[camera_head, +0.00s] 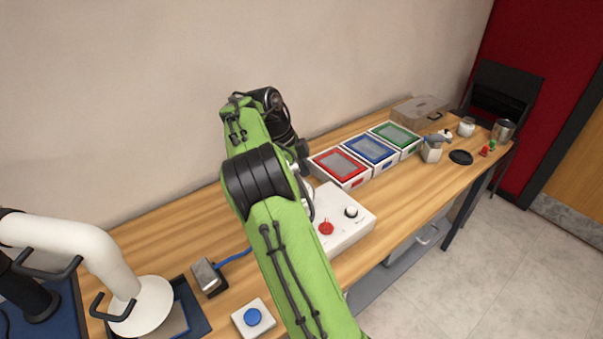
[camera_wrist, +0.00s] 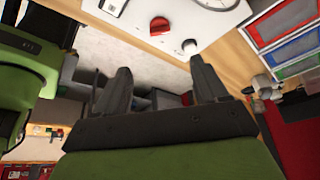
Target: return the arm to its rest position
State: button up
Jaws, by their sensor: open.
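My green arm reaches up across the middle of the head view and bends over the wooden table (camera_head: 160,222). The far end of the arm hides my gripper's fingertips there. In the wrist view my gripper (camera_wrist: 160,84) shows two dark fingers standing apart, with nothing between them. The box also shows at the top of the wrist view (camera_wrist: 135,12), beyond the fingers.
Red (camera_head: 341,166), blue (camera_head: 371,150) and green (camera_head: 397,137) framed trays line the wall side. A white lamp-like device (camera_head: 90,250), a blue-button box (camera_head: 253,318) and a cabled grey block (camera_head: 208,277) are at left.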

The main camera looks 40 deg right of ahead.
dwell(0.4)
jog(key=s+a+r+n+t+y, duration=0.2)
jog(key=s+a+r+n+t, duration=0.2)
jog(key=s+a+r+n, duration=0.65)
jog(key=s+a+f+n+t, duration=0.2)
jog(key=s+a+n, duration=0.3)
jog(key=s+n, duration=0.2)
jog(key=s+a+f+n+t+y, duration=0.1)
jog(key=s+a+f+n+t, duration=0.1)
jog(key=s+a+n, duration=0.3)
jog(key=s+n, duration=0.2)
jog(key=n, duration=0.1)
jog(key=shift+s+f, duration=0.15)
jog(key=shift+f, duration=0.2)
jog(key=shift+n, duration=0.25)
jog(key=shift+c, duration=0.3)
dwell(0.4)
